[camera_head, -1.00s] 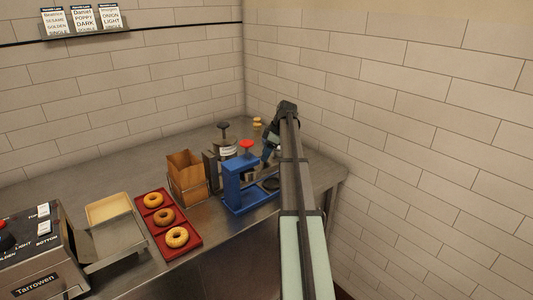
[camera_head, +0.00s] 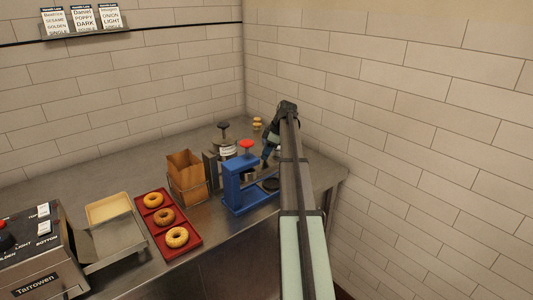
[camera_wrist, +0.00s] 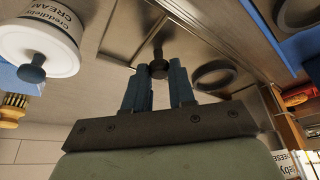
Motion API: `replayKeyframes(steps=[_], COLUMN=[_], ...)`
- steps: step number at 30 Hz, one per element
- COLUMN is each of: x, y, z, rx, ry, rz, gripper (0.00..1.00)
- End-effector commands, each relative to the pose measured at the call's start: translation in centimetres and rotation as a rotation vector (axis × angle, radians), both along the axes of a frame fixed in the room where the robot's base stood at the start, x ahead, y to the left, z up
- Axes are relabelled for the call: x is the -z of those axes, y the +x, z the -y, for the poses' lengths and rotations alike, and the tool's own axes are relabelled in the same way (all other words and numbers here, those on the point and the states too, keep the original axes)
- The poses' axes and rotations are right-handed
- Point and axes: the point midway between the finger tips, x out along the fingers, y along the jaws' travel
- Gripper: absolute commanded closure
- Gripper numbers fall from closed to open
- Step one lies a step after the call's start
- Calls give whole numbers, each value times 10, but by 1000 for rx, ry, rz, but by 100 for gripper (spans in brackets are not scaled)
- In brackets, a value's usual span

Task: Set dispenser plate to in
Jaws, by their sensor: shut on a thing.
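The blue dispenser (camera_head: 232,190) with a red knob (camera_head: 246,144) on top stands on the steel counter near its right end. My gripper (camera_head: 265,164) is low behind and right of the dispenser. In the wrist view my gripper (camera_wrist: 159,82) has its blue fingers closed around a dark round knob (camera_wrist: 158,68) on a short stem. The stem runs to a flat metal plate (camera_wrist: 125,35). A dark ring (camera_wrist: 213,76) lies to the right of the knob. The dispenser hides part of the plate in the head view, so how far in it sits is unclear.
A white cream-cheese tub (camera_wrist: 40,45) is close left of my fingers in the wrist view. A paper bag (camera_head: 186,170) in a wire holder and a red tray (camera_head: 184,238) with three bagels stand left of the dispenser. A tiled wall (camera_head: 400,130) is close on the right.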

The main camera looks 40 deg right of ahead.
Motion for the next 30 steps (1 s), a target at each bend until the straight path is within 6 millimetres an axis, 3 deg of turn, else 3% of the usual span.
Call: replayKeyframes(steps=[7, 16, 25, 26, 30], x=[0, 0, 0, 0, 0], y=[-1, -2, 0, 0, 0], z=[-12, -70, -75, -75, -75], rx=[-1, -1, -2, -3, -2], ry=[0, 0, 4, 4, 4], rz=[0, 0, -1, -2, 0], gripper=[100, 100, 100, 75, 61])
